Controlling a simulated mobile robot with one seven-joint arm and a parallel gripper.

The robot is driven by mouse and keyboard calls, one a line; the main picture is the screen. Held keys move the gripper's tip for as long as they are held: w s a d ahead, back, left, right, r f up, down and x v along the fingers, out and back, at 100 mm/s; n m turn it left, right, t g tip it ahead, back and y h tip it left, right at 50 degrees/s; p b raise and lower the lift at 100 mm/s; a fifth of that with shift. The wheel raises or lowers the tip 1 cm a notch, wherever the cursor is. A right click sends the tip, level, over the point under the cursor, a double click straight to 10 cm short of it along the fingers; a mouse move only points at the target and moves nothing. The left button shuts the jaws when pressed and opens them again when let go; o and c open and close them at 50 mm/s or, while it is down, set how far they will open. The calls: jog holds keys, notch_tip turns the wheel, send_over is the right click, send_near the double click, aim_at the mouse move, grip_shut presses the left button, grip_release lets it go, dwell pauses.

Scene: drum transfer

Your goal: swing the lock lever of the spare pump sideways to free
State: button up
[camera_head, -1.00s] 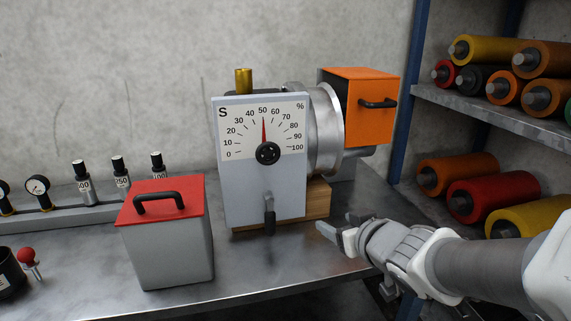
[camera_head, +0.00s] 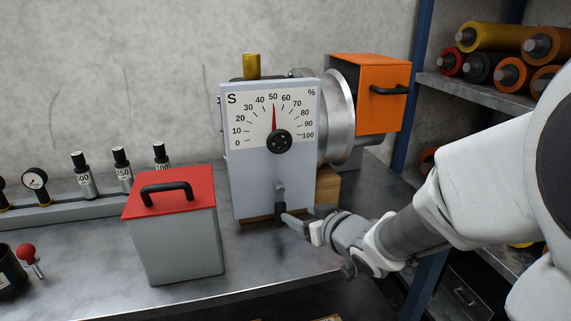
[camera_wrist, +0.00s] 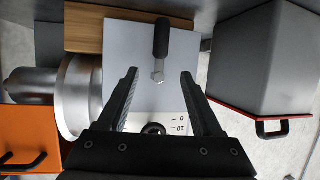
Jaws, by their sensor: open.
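The spare pump's pale grey front plate (camera_head: 258,190) bears an S/% dial with a red needle near 50. Its lock lever (camera_head: 281,212), with a black grip, hangs straight down low on the plate. In the wrist view, the lever (camera_wrist: 161,40) lies just beyond the fingertips, roughly in line with the gap between them. My gripper (camera_head: 296,222) is at the lever's right side in the head view. In the wrist view, my gripper (camera_wrist: 157,75) is open with nothing between its fingers. Contact with the lever cannot be told.
A grey box with a red lid (camera_head: 170,200) and black handle stands left of the pump. The orange housing (camera_head: 368,95) is behind right. Gauges (camera_head: 36,185) and a red-knobbed stick (camera_head: 27,254) are far left. A roller shelf (camera_head: 470,92) stands right.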

aim_at(283, 207)
jog(key=b+x, duration=0.2)
jog(key=x, duration=1)
jog(key=shift+s+f+b, duration=0.1)
jog(key=shift+f+b, duration=0.05)
jog(key=shift+b, duration=0.2)
grip_shut()
dwell(0.7)
